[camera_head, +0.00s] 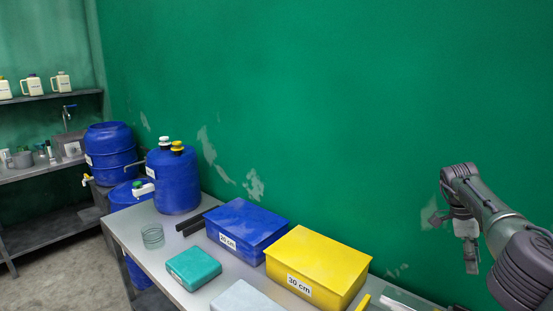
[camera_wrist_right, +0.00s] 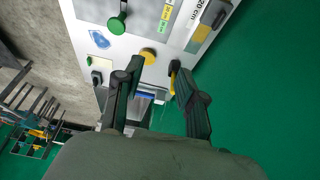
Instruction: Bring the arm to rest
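My right arm comes in from the right in the head view. My left arm and gripper do not show.
On the metal table (camera_head: 150,250) are a blue box (camera_head: 245,222), a yellow box (camera_head: 325,262), a teal box (camera_head: 194,268), a glass dish (camera_head: 153,236) and a blue drum (camera_head: 174,182). The green wall (camera_head: 330,100) closes off the back. Air around the right gripper looks clear.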

